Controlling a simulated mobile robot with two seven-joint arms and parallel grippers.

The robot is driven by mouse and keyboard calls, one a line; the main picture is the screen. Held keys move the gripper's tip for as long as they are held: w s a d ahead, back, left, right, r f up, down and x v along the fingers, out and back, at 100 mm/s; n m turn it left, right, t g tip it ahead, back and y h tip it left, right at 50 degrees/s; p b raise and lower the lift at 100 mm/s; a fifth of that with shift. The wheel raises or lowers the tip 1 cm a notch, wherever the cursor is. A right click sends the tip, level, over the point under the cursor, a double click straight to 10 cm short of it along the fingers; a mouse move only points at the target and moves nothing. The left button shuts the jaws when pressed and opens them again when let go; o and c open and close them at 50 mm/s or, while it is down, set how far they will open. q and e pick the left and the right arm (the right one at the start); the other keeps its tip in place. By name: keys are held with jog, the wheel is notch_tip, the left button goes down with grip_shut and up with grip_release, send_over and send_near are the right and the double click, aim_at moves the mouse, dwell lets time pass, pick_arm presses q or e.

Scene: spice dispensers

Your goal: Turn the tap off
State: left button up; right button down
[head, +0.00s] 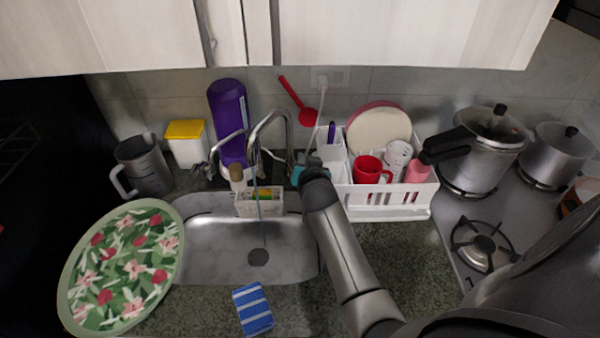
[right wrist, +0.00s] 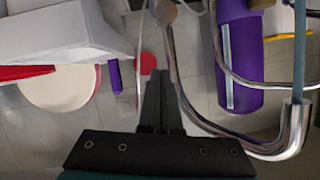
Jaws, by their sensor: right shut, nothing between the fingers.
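The chrome tap (head: 268,122) rises behind the sink and arches forward. A thin bluish stream of water (head: 260,215) runs from its spout into the basin. In the right wrist view the tap's curved pipe (right wrist: 183,85) is just right of the fingers, and the stream (right wrist: 300,50) shows at the far right. My right gripper (right wrist: 160,98) is shut and empty, close beside the pipe; I cannot tell if it touches. In the head view my right arm hides most of this gripper (head: 300,172) at the tap's right. The tap's handle cannot be made out clearly. My left gripper is out of view.
A white dish rack (head: 395,213) with a red mug stands right of my right arm. A purple bottle (head: 229,110) stands behind the tap. A white caddy (head: 245,208) sits at the sink's back rim. A floral tray (head: 125,262) lies left of the sink (head: 215,250).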

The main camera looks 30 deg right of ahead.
jog(key=f, duration=0.2)
jog(key=a+f, duration=0.1)
jog(key=shift+s+a+f, duration=0.1)
jog(key=shift+f, duration=0.25)
